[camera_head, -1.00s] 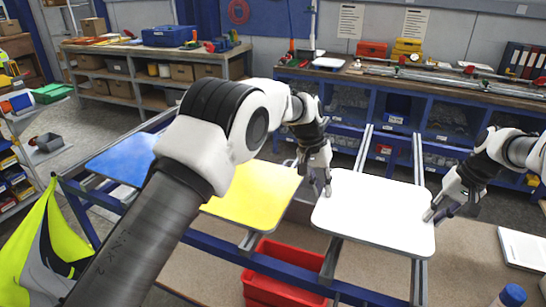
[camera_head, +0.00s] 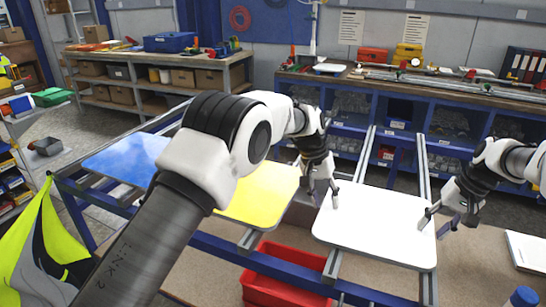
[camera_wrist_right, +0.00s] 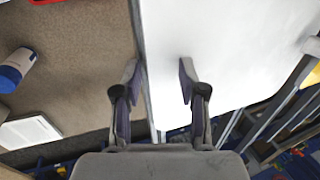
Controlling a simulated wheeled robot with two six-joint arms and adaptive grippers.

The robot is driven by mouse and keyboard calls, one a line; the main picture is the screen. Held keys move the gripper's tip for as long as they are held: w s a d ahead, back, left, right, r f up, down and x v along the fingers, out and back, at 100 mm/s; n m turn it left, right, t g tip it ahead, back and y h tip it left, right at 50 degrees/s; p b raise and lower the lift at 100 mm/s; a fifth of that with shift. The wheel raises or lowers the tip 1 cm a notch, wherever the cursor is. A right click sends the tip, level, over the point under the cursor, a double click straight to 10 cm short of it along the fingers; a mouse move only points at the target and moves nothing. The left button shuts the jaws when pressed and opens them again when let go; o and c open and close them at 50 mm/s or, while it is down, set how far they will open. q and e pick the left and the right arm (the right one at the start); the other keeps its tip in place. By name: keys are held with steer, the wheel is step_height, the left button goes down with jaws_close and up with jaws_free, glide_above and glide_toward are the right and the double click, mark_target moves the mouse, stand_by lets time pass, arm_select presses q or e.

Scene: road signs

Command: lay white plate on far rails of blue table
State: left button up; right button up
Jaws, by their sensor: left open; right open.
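The white plate (camera_head: 375,228) lies flat across the grey metal rails (camera_head: 426,178) of the blue table (camera_head: 215,245), at its right part. My left gripper (camera_head: 323,196) is open at the plate's far left corner. My right gripper (camera_head: 433,228) is open at the plate's right edge. In the right wrist view the plate (camera_wrist_right: 225,50) shows its edge between the open fingers of my right gripper (camera_wrist_right: 158,78). One finger overlaps the plate and the other is beside it. I cannot tell whether either gripper touches the plate.
A yellow plate (camera_head: 262,192) and a blue plate (camera_head: 125,158) lie further left on the table. A red bin (camera_head: 270,290) stands below. A workbench (camera_head: 460,90) with blue shelving stands behind. A white flat object (camera_head: 525,250) and blue-capped bottle (camera_head: 524,297) are at right.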

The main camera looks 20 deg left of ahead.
steer(key=shift+d, duration=0.1)
arm_select(q)
steer(key=v, duration=1.2)
arm_select(e)
steer(key=v, duration=1.2)
